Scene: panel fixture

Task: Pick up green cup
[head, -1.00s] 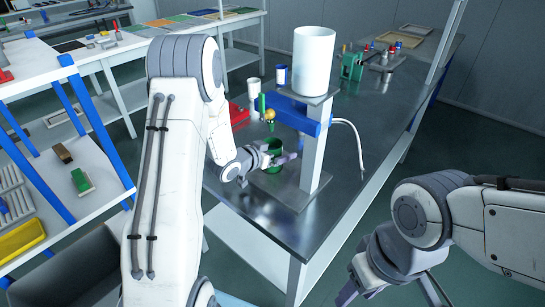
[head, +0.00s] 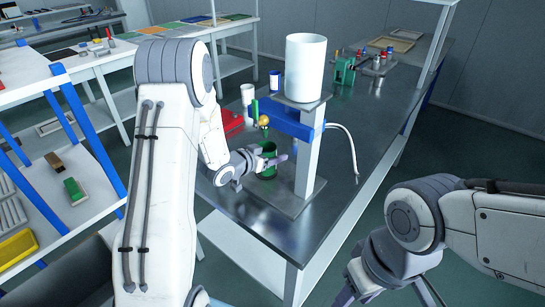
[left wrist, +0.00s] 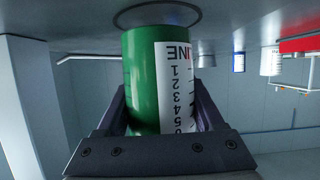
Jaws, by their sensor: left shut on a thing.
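The green cup (head: 268,167) stands upright under the blue arm of a dispenser stand in the head view, over the stand's metal base plate. My left gripper (head: 271,164) reaches in from the left and is shut around the cup's sides. In the left wrist view the green cup (left wrist: 145,82), with a white label of printed numbers, sits between both fingers, with the surface at the top of the picture. I cannot tell whether the cup touches the plate. My right gripper (head: 388,292) hangs at the lower right, fingers apart and empty, partly cut off by the frame edge.
The stand (head: 308,165) with a large white cylinder (head: 306,68) rises right beside the cup. A golden ball (head: 263,121), red box (head: 230,122) and white cup (head: 247,95) are close behind.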

